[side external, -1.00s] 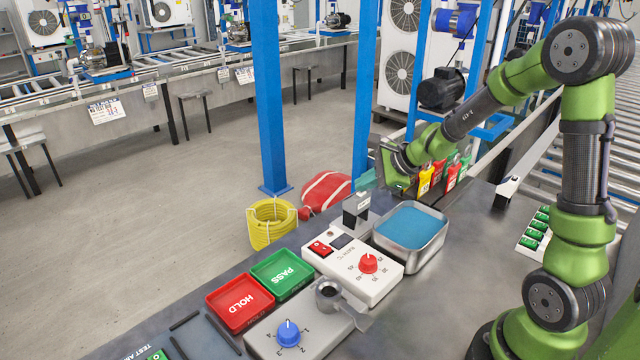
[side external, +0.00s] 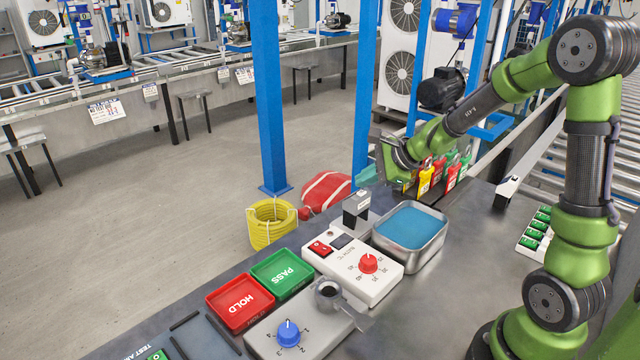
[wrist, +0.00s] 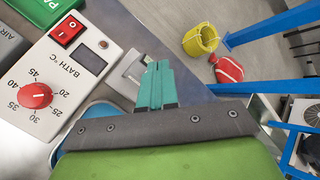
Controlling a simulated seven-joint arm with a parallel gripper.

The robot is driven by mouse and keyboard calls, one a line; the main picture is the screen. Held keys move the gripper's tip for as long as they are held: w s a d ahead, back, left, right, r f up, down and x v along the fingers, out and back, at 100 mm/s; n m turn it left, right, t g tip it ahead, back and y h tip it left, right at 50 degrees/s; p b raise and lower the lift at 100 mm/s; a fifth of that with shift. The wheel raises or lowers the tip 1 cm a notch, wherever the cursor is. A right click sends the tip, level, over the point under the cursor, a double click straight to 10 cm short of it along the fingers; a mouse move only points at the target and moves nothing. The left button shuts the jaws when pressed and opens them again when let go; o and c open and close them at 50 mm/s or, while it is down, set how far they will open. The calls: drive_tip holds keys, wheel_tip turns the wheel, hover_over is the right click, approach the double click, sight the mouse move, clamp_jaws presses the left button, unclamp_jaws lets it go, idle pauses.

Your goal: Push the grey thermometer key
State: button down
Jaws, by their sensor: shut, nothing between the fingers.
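A small dark grey block with a pale top (side external: 356,207), which looks like the thermometer, stands beside the blue water bath (side external: 437,251). In the wrist view its light grey body (wrist: 127,73) lies just left of my fingers and is partly covered by them. A separate key on it is too small to make out. My gripper (side external: 366,177) is shut and empty, above and behind the block in the side view, apart from it. Its teal fingertips (wrist: 157,68) show together in the wrist view.
A white bath controller (side external: 358,270) with a red dial and red switch stands in front of the block. Red HOLD (side external: 240,303) and green PASS (side external: 282,273) trays are to the left. A yellow bucket (side external: 271,225) is on the floor.

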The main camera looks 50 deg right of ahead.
drive_tip(key=shift+r, duration=2.9)
drive_tip(key=s+a+r+n+g, duration=0.1)
drive_tip(key=s+a+r+n, duration=0.1)
drive_tip(key=s+a+n, duration=0.5)
drive_tip(key=s+a+r+n, duration=0.2)
drive_tip(key=s+a+n, duration=0.5)
drive_tip(key=s+n, duration=0.5)
drive_tip(key=shift+s+r+n+g, duration=0.2)
drive_tip(key=shift+r+n+g, duration=0.2)
drive_tip(key=shift+n, duration=0.4)
